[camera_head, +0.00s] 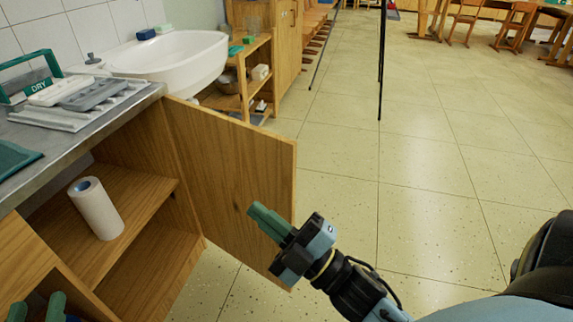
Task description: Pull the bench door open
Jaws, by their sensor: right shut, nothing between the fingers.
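The wooden bench door (232,160) stands wide open, swung out from the bench over the tiled floor. My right gripper (262,218) is shut and empty. Its green fingers overlap the lower part of the door's inner face in the head view; I cannot tell whether they touch it. My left gripper (38,307) is at the bottom left corner, in front of another wooden front panel (22,258). Its two green fingertips are apart, and the rest of it is cut off by the frame. No door handle is visible.
The open bench holds a white paper roll (95,208) on its shelf (140,192). On the metal top (60,145) are a grey tray and a green-handled rack marked DRY (50,87). A sink (175,60) and shelf unit stand behind.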

